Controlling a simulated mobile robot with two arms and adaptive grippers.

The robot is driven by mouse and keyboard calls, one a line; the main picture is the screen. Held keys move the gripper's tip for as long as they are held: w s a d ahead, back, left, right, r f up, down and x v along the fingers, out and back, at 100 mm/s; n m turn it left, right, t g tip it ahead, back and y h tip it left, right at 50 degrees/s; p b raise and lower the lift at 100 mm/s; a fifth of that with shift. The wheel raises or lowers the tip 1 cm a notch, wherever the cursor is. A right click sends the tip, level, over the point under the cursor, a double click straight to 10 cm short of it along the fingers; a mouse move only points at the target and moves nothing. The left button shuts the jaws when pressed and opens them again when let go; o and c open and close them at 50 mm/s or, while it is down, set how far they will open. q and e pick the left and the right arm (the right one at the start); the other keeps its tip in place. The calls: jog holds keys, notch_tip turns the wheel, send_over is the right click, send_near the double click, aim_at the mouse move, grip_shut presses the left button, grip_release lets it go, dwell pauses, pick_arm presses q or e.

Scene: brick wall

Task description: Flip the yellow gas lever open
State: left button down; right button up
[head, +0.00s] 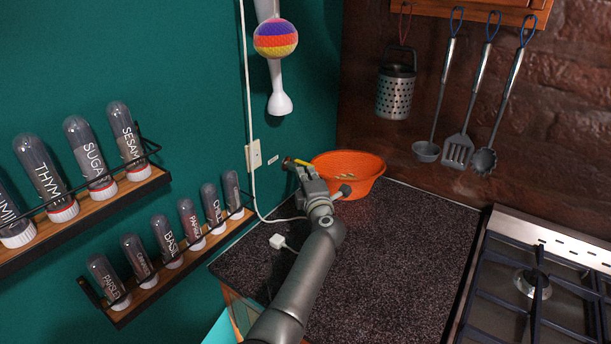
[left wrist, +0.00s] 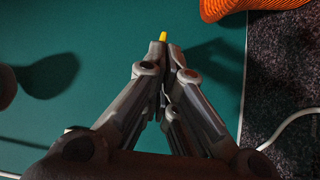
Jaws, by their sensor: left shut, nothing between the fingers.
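The yellow gas lever (head: 302,163) shows as a short yellow piece in front of the teal wall, beside an orange bowl. In the left wrist view its yellow end (left wrist: 163,36) sticks out just past my fingertips. My left gripper (head: 297,171) is at the lever, with its fingers closed together and nothing held between them. It also shows in the left wrist view (left wrist: 162,52), where the fingertips hide most of the lever. I cannot tell whether they touch it. My right gripper is not in view.
The orange bowl (head: 350,165) stands on the dark countertop (head: 390,250), right of my gripper. A white cable and plug (head: 277,241) lie nearby. Spice racks (head: 180,255) line the left wall. A gas stove (head: 530,285) is at right; utensils (head: 460,150) hang above.

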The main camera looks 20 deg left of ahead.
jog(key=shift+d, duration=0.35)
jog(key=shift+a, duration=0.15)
